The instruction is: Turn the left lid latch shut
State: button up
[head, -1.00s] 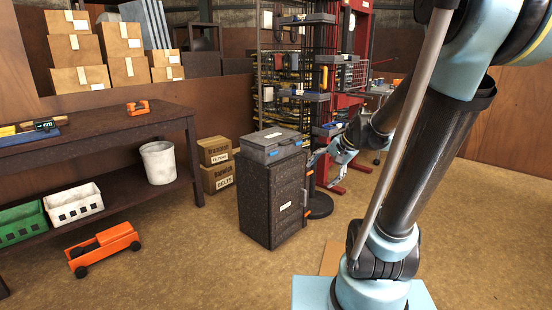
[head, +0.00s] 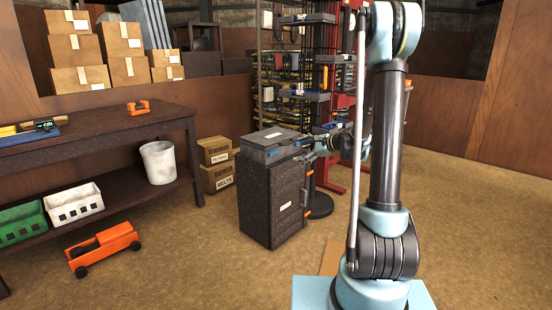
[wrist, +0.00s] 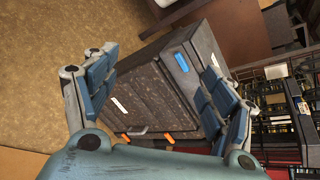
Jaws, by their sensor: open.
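A grey case with a dark lid (head: 272,138) sits on a dark speckled cabinet (head: 270,205) in the head view. A blue latch (head: 273,153) shows on its front, towards the left; it looks like the blue piece (wrist: 181,62) in the wrist view. I cannot tell whether the latch is turned. My gripper (head: 306,144) is at the right end of the case in the head view, partly hidden by its own links. In the wrist view my gripper (wrist: 160,62) is open, its fingers apart with the case and cabinet beyond them. Nothing is held.
A workbench (head: 100,125) stands left, with a white bucket (head: 158,162) and bins on its shelf. An orange cart (head: 103,248) is on the floor. Cartons (head: 217,165) stand behind the cabinet, and racks (head: 300,80) behind that. Floor in front is clear.

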jog(key=w+f+m+t+y, duration=0.2)
jog(key=w+f+m, duration=0.35)
jog(key=w, duration=0.25)
jog(key=m+t+y, duration=0.1)
jog(key=m+t, duration=0.1)
jog(key=m, duration=0.2)
send_near(275, 154)
jog(key=x, duration=0.8)
jog(key=shift+a, duration=0.3)
jog(key=shift+c, duration=0.6)
jog(key=c, duration=0.9)
